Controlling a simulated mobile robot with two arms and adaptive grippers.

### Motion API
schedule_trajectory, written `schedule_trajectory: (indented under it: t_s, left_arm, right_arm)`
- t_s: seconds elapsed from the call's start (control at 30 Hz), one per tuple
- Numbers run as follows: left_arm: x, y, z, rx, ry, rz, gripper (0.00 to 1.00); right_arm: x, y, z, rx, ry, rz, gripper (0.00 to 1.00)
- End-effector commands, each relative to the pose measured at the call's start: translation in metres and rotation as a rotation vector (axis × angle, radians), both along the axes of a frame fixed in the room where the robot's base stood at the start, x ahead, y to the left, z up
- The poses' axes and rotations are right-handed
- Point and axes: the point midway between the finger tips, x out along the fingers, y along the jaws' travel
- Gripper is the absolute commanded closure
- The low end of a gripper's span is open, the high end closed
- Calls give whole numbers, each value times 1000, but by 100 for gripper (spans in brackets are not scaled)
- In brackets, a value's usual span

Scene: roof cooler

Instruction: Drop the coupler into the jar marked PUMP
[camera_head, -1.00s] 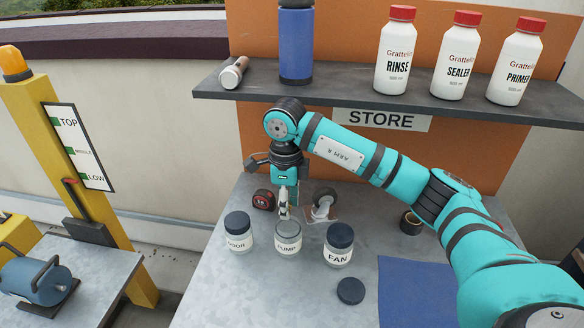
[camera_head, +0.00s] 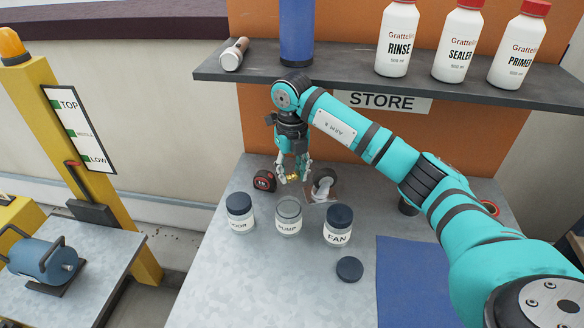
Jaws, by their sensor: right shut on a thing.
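My right gripper (camera_head: 292,178) is shut on a small brass-coloured piece, the coupler (camera_head: 292,177), and holds it just behind and above the PUMP jar (camera_head: 288,217). The PUMP jar is clear glass with a white label and has no lid on. The DOOR jar (camera_head: 240,214) stands to its left and the FAN jar (camera_head: 338,226) to its right, both with dark lids. My left gripper is not in view.
A loose dark lid (camera_head: 349,269) lies in front of the FAN jar. A red and black tape measure (camera_head: 264,181) and a pale fitting (camera_head: 322,187) flank my gripper. A blue mat (camera_head: 412,280) lies at the right. The front left of the metal tabletop is clear.

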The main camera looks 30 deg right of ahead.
Motion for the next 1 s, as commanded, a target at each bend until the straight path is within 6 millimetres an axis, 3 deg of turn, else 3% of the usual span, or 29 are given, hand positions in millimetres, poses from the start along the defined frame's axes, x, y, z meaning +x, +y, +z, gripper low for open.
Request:
schedule_trajectory:
  t_s: [0.03,0.2,0.5,0.53,0.7,1.0]
  left_arm:
    - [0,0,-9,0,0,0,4]
    - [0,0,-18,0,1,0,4]
    - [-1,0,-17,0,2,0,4]
    - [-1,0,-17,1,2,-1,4]
    - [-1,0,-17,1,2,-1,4]
    - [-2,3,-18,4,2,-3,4]
  right_arm:
    - [0,0,-11,1,0,0,100]
    - [0,0,-25,1,-1,2,100]
    - [0,0,-26,0,-1,2,100]
    - [0,0,-26,0,-1,2,65]
    - [0,0,-26,0,-1,2,43]
    - [0,0,-24,0,-1,2,40]
